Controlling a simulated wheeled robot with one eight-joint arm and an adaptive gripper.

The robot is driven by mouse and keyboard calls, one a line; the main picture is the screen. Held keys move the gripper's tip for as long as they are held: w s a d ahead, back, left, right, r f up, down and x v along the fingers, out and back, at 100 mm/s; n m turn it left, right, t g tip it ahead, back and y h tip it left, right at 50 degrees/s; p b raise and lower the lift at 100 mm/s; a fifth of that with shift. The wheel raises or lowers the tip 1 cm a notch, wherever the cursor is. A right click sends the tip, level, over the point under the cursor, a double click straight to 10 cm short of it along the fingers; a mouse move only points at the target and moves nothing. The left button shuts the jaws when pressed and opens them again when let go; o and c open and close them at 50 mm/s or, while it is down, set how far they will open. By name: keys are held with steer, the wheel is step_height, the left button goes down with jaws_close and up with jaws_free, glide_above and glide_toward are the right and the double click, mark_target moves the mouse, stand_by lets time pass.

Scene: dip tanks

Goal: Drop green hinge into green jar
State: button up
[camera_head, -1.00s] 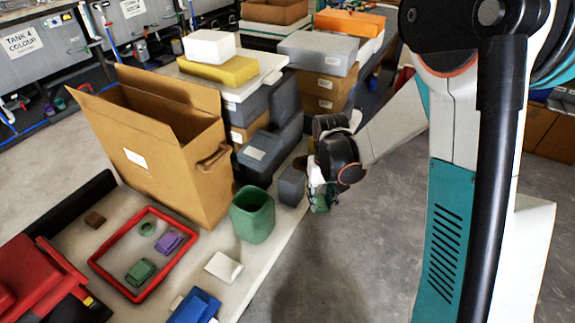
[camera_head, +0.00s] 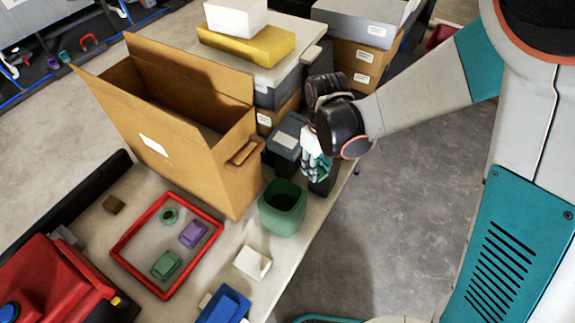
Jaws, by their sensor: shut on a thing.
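The green jar (camera_head: 283,213) stands open-topped and upright on the table, to the right of the red-rimmed tray (camera_head: 120,243). My gripper (camera_head: 316,168) is above and to the right of the jar, near the table's right edge, pointing down. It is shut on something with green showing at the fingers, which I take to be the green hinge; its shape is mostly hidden.
A large open cardboard box (camera_head: 215,165) stands behind the jar. Grey bins (camera_head: 287,140) stand close by my gripper. A white block (camera_head: 253,263) and a blue object (camera_head: 226,306) lie in front of the jar. Open floor is to the right.

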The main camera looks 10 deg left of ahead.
steer(key=s+a+r+n, duration=0.2)
steer(key=s+a+n, duration=0.15)
steer(key=a, duration=0.25)
step_height(320, 180, down, 6)
steer(key=s+b, duration=0.1)
steer(key=b, duration=0.2)
steer(key=shift+a+f, duration=0.15)
steer(key=shift+a, duration=0.3)
steer(key=shift+n, duration=0.25)
steer(key=o, duration=1.2)
steer(key=shift+s+r, duration=0.1)
steer(key=shift+r, duration=3.7)
